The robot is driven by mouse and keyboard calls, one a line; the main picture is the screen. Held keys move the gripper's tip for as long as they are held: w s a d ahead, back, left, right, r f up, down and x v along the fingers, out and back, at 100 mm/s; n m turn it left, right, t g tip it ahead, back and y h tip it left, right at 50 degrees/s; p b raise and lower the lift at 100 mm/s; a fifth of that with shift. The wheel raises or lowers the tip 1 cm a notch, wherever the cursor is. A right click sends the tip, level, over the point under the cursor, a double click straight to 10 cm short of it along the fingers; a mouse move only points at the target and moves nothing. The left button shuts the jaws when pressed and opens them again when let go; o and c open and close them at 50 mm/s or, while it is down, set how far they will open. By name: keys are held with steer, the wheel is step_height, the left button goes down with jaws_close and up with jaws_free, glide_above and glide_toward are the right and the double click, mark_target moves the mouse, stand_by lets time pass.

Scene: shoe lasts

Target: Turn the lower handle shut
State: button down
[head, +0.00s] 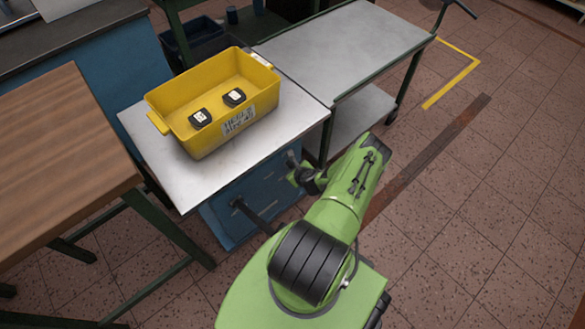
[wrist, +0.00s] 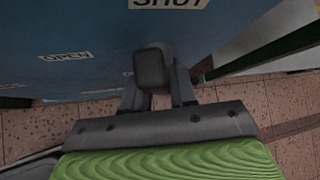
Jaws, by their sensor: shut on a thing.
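In the wrist view, a dark, blocky handle end (wrist: 153,68) sits between the two fingers of my gripper (wrist: 158,92), which is shut on it. Behind it is the blue panel with an OPEN label (wrist: 65,56) to the left and a SHUT label (wrist: 170,4) above, cut by the frame edge. In the head view, my gripper (head: 302,174) is at the right side of the blue cabinet (head: 268,190); its grip is too small to make out there. Another dark lever (head: 258,216) sticks out of the cabinet front. Which handle is the lower one I cannot tell.
A yellow bin (head: 185,139) with two dark labelled items stands on the white top (head: 165,178) above the cabinet. A wooden table (head: 55,150) is at left, a grey metal cart (head: 345,45) behind.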

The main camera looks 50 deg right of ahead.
steer(key=shift+d+m+y, duration=0.1)
steer(key=shift+m+y, duration=0.2)
steer(key=shift+y, duration=0.3)
steer(key=shift+m+t+y, duration=0.3)
steer(key=shift+m+y, duration=0.1)
steer(key=shift+y, duration=0.4)
steer(key=c, duration=1)
jaws_free()
